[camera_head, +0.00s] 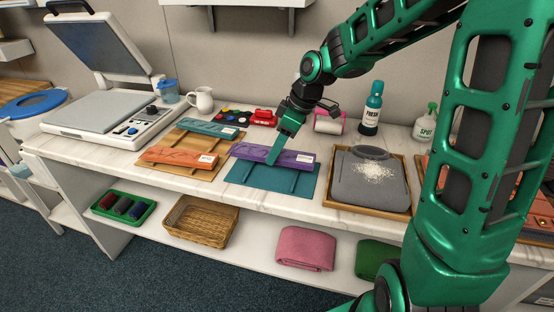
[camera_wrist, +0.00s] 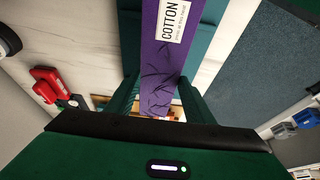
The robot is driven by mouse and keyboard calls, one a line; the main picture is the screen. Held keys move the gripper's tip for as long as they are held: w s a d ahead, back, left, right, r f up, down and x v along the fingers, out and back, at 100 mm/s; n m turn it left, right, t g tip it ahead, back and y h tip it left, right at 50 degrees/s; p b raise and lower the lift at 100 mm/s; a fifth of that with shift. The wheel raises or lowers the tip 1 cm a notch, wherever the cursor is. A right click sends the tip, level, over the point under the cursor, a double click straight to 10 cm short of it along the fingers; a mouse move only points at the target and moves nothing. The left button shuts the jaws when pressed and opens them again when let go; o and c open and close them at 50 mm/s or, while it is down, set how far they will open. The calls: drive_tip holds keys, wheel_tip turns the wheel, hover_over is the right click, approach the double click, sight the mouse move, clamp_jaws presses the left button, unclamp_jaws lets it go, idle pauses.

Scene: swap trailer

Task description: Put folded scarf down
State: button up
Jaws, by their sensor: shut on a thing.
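The purple folded scarf (camera_head: 252,153) with a white label lies lengthwise over the back part of a teal board (camera_head: 245,178) on the counter. In the wrist view the scarf (camera_wrist: 157,65) runs between my two fingers, and its label reads COTTON. My gripper (camera_head: 274,158) points down at the scarf's middle and is shut on it. I cannot tell whether the scarf's underside touches the board. The front of the board is bare except for two raised strips.
Left is a wooden board (camera_head: 198,175) with teal (camera_head: 205,128) and orange (camera_head: 175,156) folded pieces. Right is a wooden-rimmed tray (camera_head: 368,208) holding grey cloth with white powder. A press (camera_head: 100,110) is far left.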

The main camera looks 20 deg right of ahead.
sight(277, 160)
drive_tip(key=shift+s+f, duration=0.1)
drive_tip(key=shift+f, duration=1.9)
drive_tip(key=o, duration=1.1)
drive_tip(key=shift+f, duration=0.1)
drive_tip(key=shift+o, duration=0.2)
drive_tip(key=v, duration=1.2)
drive_tip(key=s+d+m+h, duration=0.1)
drive_tip(key=s+d+m, duration=0.1)
drive_tip(key=s+d, duration=0.1)
drive_tip(key=s+d+f+m+h, duration=0.1)
drive_tip(key=s+d+m, duration=0.2)
drive_tip(key=s, duration=0.3)
drive_tip(key=s+d+m+g, duration=0.1)
drive_tip(key=s+d+m, duration=0.2)
drive_tip(key=s, duration=0.1)
drive_tip(key=shift+s+f+h, duration=0.15)
drive_tip(key=shift+f+h, duration=0.1)
drive_tip(key=shift+h, duration=0.15)
drive_tip(key=s+d+f+m+g, duration=0.1)
drive_tip(key=s+d+m, duration=0.1)
drive_tip(key=s+m, duration=0.2)
drive_tip(key=s+d+f+m, duration=0.2)
drive_tip(key=s+m, duration=0.3)
drive_tip(key=s, duration=0.6)
drive_tip(key=shift+s+d+g+h, duration=0.2)
drive_tip(key=shift+d+g+h, duration=0.15)
drive_tip(key=shift+d, duration=0.2)
